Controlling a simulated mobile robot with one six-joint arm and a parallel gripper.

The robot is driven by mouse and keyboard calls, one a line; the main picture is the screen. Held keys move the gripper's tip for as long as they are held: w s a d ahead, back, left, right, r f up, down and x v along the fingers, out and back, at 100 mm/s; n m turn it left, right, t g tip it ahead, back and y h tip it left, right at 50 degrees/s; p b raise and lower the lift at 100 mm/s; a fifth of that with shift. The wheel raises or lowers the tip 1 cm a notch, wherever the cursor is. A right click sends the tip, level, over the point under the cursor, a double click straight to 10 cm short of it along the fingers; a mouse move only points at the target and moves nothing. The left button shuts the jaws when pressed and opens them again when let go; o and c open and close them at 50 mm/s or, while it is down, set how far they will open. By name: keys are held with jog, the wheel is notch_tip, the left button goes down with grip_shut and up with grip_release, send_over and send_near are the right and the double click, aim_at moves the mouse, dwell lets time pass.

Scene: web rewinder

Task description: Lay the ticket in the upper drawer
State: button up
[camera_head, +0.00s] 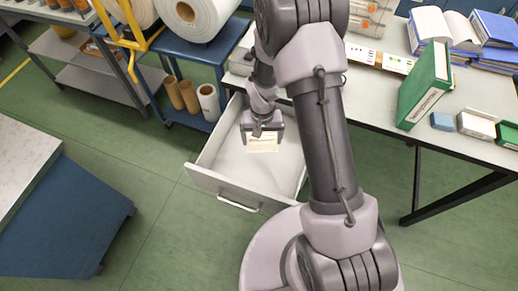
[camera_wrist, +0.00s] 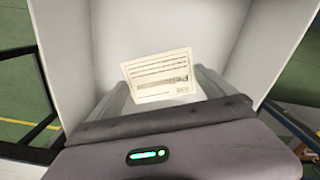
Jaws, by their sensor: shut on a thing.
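The ticket (camera_head: 262,143) is a small cream card with printed lines, held at the tip of my gripper (camera_head: 262,131). In the wrist view the ticket (camera_wrist: 163,76) sticks out past the fingers, slightly tilted, with its lower edge hidden at the gripper (camera_wrist: 165,98). My gripper is shut on it. The upper drawer (camera_head: 225,188) is pulled open, pale inside, and looks empty apart from the gripper over it. In the head view my gripper and the ticket are over the drawer's interior. I cannot tell whether the ticket touches the drawer bottom.
The desk (camera_head: 460,130) on the right bears a green binder (camera_head: 425,85), blue binders and small boxes. A blue cart (camera_head: 205,50) with a large white roll (camera_head: 195,15) stands left of the drawer. A blue cabinet (camera_head: 70,220) is at the lower left. Green floor lies clear between.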

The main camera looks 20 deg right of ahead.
aim_at(261, 159)
notch_tip(261, 159, down, 11)
jog(key=b, duration=0.4)
jog(key=shift+a+f, duration=0.1)
jog(key=shift+f, duration=0.1)
jog(key=shift+r, duration=0.1)
jog(key=shift+f+b, duration=0.3)
jog(key=shift+b, duration=0.1)
jog(key=o, duration=0.9)
jog(key=shift+s, duration=0.15)
jog(key=shift+o, duration=0.2)
